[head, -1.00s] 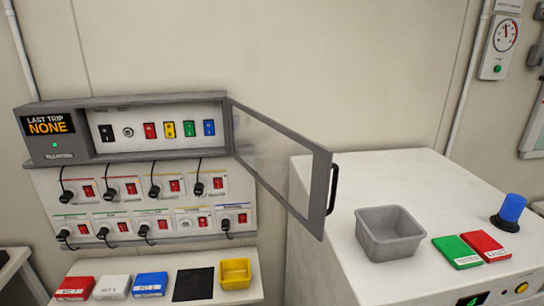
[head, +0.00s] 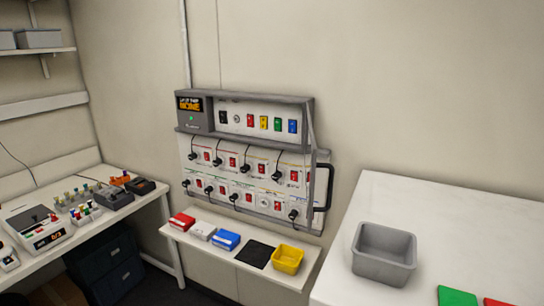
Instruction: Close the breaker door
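The breaker door (head: 323,215) is a grey-framed clear panel at the right end of the breaker box. It stands open, swung out from the box, and I see it strongly foreshortened. Its dark handle (head: 328,187) is on the outer edge, to the right of the lower outlets. The grey breaker box (head: 195,116) is on the wall, its row of coloured switches uncovered and its display at the left. My gripper is in neither view, and nothing is seen touching the door.
A shelf (head: 212,250) below the box holds red, white and blue boxes, a black pad and a yellow bin (head: 288,259). A white cabinet (head: 450,230) with a grey bin (head: 384,253) stands at the right. A bench (head: 150,204) with lab equipment is at the left.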

